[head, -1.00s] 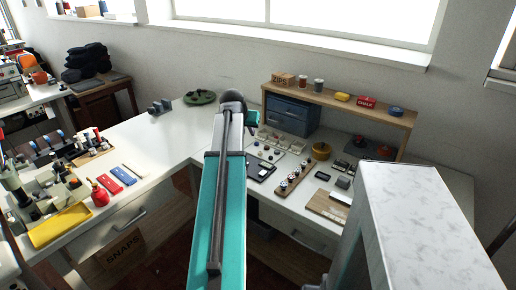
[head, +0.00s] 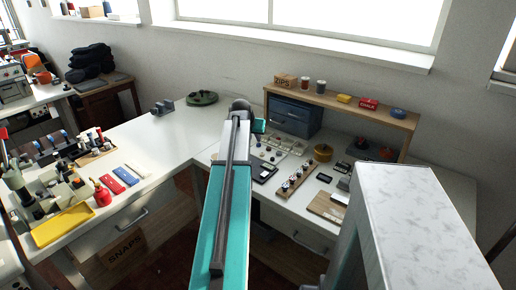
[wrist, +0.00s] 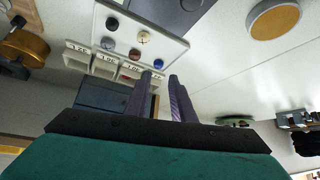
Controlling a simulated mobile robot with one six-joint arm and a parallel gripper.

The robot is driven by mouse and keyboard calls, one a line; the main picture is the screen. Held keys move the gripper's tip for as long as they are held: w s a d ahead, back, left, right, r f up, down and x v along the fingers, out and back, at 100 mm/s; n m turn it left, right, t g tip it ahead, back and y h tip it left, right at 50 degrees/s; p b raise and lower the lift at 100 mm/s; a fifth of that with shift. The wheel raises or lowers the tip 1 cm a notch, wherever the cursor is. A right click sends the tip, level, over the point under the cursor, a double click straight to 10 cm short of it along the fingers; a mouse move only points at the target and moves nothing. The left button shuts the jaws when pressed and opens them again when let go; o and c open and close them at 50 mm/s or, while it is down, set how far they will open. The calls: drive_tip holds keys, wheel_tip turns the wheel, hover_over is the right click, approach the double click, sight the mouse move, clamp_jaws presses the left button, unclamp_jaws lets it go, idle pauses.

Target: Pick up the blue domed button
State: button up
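In the wrist view several small round buttons sit on a pale tray (wrist: 172,46). I cannot tell from shape which is the domed one. A cream button (wrist: 143,37), a dark button (wrist: 134,54) and a red button (wrist: 124,76) are also there. My gripper (wrist: 160,76) has its two fingers apart, with nothing seen between them.
Labelled bins (wrist: 104,66) stand beside the tray. A wooden shelf (head: 340,104) over a blue drawer box (head: 292,112) stands behind.

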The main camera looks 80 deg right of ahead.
sight(257, 149)
drive_tip(key=shift+x, duration=1.4)
drive_tip(key=shift+p+x, duration=0.5)
drive_tip(key=shift+x, duration=2.1)
drive_tip(key=shift+r, duration=0.1)
clamp_jaws()
